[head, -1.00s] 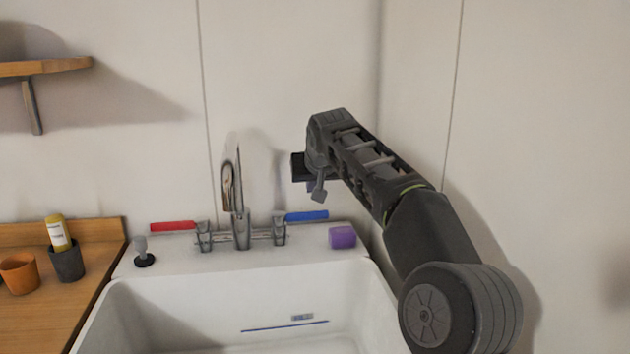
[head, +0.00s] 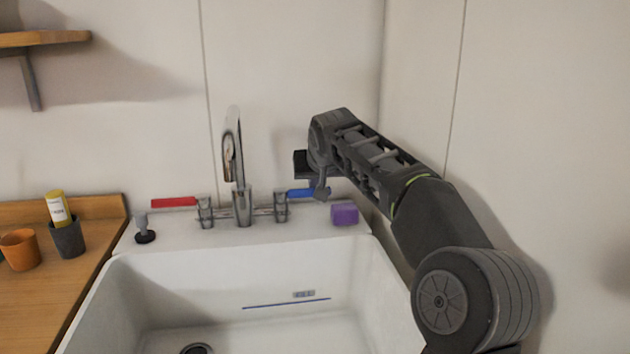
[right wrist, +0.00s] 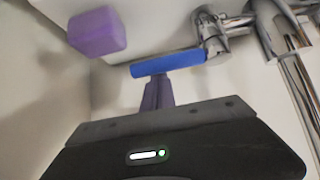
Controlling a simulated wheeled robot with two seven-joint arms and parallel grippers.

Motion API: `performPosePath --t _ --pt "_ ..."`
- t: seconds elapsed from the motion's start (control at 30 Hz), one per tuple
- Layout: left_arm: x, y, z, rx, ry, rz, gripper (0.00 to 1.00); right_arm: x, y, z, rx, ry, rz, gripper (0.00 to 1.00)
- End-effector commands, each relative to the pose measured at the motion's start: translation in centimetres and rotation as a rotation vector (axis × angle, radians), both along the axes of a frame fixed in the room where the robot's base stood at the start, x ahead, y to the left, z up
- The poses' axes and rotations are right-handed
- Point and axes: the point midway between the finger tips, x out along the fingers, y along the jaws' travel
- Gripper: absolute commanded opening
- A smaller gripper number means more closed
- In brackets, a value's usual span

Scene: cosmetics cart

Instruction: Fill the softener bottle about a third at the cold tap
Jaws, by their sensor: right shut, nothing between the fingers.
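The cold tap's blue lever (head: 302,193) points right from the chrome faucet (head: 240,175) at the back of the sink. The lever also shows in the right wrist view (right wrist: 168,63). My right gripper (head: 321,192) is shut and empty at the lever's right end, overlapping it in the head view. No bottle clearly identifiable as the softener bottle shows. My left gripper is out of view.
A purple block (head: 344,214) sits on the ledge near my right gripper. The red lever (head: 174,202) is at left. A yellow-capped bottle (head: 57,208) stands in a grey cup (head: 68,240).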

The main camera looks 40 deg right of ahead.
Motion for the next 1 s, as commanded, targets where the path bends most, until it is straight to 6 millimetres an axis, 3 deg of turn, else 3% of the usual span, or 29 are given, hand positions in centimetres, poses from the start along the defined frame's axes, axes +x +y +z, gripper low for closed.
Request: performPosePath --t 0.27,0.6,1.0 --pt "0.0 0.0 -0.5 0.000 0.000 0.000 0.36 -0.4 0.4 -0.1 -0.001 0.001 -0.062 0.00" --pt "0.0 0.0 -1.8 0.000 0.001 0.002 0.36 -1.8 1.5 -0.2 0.000 0.000 -0.276 0.00" --pt "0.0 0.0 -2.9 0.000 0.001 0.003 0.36 -3.1 2.7 -0.2 0.001 0.002 -0.276 0.00"
